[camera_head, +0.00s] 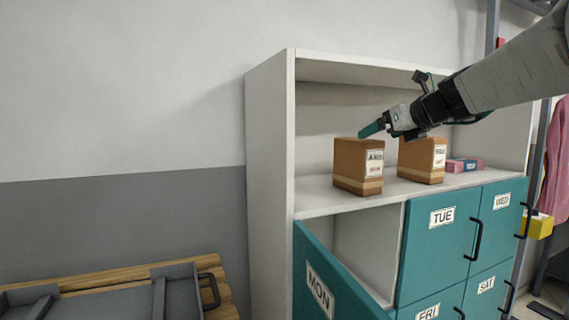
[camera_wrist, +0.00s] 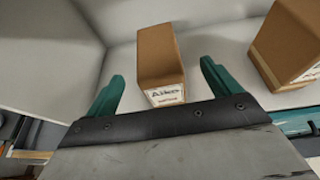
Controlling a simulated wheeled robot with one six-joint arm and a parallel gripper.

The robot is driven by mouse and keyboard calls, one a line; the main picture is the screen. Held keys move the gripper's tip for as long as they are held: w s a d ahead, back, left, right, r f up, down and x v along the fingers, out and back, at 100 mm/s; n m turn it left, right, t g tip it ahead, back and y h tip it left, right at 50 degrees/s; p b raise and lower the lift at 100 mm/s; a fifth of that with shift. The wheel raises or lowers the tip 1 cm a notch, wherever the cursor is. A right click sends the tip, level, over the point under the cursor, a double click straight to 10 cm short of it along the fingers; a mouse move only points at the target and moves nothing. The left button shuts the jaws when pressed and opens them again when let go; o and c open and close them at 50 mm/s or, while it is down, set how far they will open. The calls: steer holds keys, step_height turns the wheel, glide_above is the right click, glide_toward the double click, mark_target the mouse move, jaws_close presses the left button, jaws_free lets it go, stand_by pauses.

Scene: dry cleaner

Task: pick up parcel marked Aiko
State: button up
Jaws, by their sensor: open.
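The parcel marked Aiko (camera_head: 352,168) is a brown box with a white label, upright at the left of the white cabinet's open shelf. My gripper (camera_head: 375,128) is open and empty, just above the parcel's top in the head view. In the wrist view the open fingers (camera_wrist: 158,85) are spread on either side of the parcel.
A second brown parcel (camera_head: 422,160) stands close on the right, with a pink box (camera_head: 464,165) beyond it. The white cabinet (camera_head: 270,150) has a side wall left of the parcel. The MON door (camera_head: 335,285) hangs open below. A wooden bench (camera_head: 110,280) is at lower left.

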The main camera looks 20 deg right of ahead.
mark_target(372, 141)
steer(key=x, duration=0.3)
steer(key=shift+w+a, duration=0.35)
steer(key=x, duration=0.4)
steer(key=shift+w+d, duration=0.1)
steer(key=shift+w, duration=0.05)
steer(key=c, duration=1.7)
steer(key=shift+r, duration=0.15)
